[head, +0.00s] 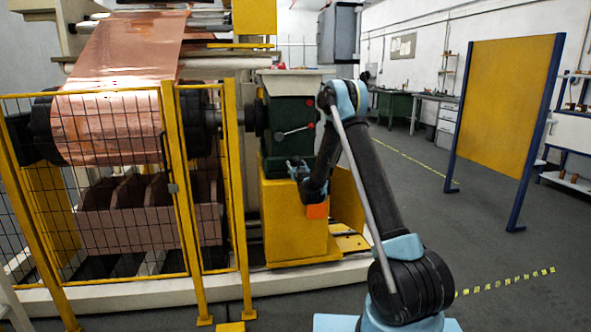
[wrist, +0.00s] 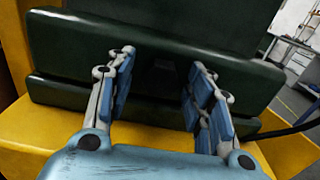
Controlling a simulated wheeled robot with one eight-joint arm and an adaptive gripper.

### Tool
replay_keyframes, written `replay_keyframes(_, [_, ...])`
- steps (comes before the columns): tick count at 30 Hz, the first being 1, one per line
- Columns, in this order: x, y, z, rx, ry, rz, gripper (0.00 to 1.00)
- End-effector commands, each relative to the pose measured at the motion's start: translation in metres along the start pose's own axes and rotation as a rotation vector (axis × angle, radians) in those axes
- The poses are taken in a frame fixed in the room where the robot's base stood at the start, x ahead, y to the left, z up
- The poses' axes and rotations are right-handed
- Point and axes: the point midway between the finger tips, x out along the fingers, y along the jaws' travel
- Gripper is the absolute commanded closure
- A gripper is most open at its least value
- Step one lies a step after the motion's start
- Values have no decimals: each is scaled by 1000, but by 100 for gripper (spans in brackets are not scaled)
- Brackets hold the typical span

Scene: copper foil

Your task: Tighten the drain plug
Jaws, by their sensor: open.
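The dark green gearbox housing (head: 281,120) stands on a yellow pedestal (head: 290,225). In the wrist view the lower housing face (wrist: 70,95) fills the background. A small dark blocky shape, which looks like the drain plug (wrist: 163,72), shows faintly on it between my fingers; its outline is hard to make out. My gripper (wrist: 162,78) is open, with one blue-padded finger on each side of that shape and a gap to both. In the head view my gripper (head: 297,168) is at the lower front of the housing; the plug cannot be made out there.
A lever with a red knob (head: 311,126) sits on the housing above my gripper. A yellow mesh guard (head: 172,190) encloses the copper foil roll (head: 110,125) at left. A yellow panel (head: 503,110) on blue posts stands at right. The floor between is open.

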Motion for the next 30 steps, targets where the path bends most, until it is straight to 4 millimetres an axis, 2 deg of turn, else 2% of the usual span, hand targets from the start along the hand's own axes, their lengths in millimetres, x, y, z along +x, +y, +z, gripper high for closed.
replay_keyframes(3, [0, 0, 0, 0, 0, 0, 55])
replay_keyframes(9, [0, 0, 0, 0, 0, 0, 97])
replay_keyframes(17, [0, 0, 0, 36, 0, 0, 97])
replay_keyframes(30, [0, 0, 0, 374, 0, -1, 97])
